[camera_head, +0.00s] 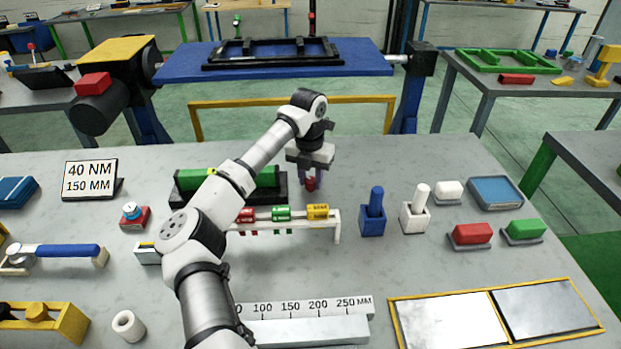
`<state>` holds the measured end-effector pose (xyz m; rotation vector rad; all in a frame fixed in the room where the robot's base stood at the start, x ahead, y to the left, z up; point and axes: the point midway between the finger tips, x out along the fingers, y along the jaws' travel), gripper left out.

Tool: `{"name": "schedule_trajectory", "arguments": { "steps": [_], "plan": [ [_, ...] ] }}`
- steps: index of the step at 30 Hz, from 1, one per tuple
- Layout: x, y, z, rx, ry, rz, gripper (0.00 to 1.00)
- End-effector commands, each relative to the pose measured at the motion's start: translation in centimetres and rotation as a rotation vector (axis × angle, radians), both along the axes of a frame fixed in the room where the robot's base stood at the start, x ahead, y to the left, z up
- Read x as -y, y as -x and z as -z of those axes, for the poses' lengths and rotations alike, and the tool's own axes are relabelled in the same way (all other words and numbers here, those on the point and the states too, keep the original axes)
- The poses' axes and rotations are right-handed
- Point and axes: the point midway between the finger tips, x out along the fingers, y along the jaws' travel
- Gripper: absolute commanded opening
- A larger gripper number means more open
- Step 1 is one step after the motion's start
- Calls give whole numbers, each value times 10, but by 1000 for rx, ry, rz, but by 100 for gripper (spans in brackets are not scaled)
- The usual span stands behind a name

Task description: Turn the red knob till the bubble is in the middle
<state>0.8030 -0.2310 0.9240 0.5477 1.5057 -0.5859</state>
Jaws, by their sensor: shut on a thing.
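The red knob (310,185) is at the right end of a long black base (284,188) on the grey table. My gripper (310,178) points down over the knob, with its fingers shut on it. A green bar (199,181) lies along the black base; it may be the level's vial. My arm crosses in front of the middle of the base and bar. I cannot make out a bubble in this view.
In front of the base stands a white rack (337,225) with red, green and yellow tagged pieces. Blue (372,222) and white (414,218) blocks with upright pegs stand to the right. A sign (90,180) reads "40 NM 150 MM".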

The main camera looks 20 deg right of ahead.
Motion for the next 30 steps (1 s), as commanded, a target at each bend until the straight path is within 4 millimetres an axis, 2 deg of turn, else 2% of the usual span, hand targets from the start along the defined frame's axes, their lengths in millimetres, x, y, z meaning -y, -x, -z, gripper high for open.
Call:
{"name": "schedule_trajectory", "arguments": {
  "steps": [8, 30],
  "plan": [
    [0, -1, 1, 4, -2, 173, 8],
    [1, -1, -1, 5, 0, 872, 8]
  ]
}}
